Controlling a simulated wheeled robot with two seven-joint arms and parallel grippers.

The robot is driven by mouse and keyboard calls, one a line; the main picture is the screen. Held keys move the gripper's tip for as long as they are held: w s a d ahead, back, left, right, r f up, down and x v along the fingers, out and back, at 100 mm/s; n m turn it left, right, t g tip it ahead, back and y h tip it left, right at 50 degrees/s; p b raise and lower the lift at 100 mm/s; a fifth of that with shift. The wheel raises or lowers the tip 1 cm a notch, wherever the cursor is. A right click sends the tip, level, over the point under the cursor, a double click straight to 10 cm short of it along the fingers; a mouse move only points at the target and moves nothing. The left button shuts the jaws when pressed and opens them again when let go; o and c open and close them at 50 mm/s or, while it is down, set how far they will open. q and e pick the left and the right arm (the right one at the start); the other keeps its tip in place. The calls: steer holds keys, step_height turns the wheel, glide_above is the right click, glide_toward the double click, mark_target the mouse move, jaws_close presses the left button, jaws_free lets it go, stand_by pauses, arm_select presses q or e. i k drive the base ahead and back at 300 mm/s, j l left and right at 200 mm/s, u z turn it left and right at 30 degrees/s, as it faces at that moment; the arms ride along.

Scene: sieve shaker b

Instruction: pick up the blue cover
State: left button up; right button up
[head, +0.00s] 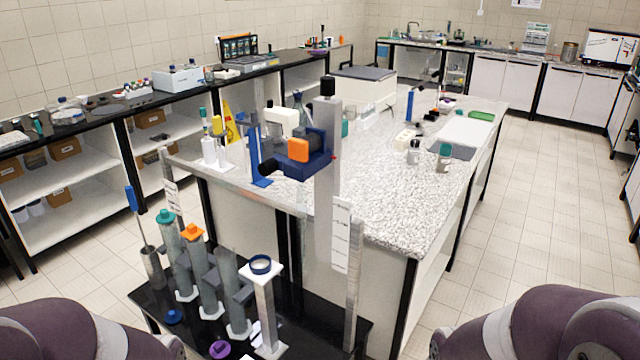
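A small round blue cover (173,316) lies flat on the low black table (315,325), near its left front edge. A purple cover (220,349) lies on the same table to its right, close to the picture's bottom edge. Grey cylinders on white bases stand behind them, one with a teal cover (165,216) and one with an orange cover (193,231). A dark blue ring (260,264) sits on top of a pale column to the right. Only links of my two arms show in the bottom corners. Neither gripper is in view.
A blue-handled tool (132,199) stands in a grey holder at the table's left end. A tall grey post (327,190) and a speckled-top bench (430,190) rise behind the table. The tiled floor at right is clear.

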mark_target(173, 316)
steer(key=u, duration=1)
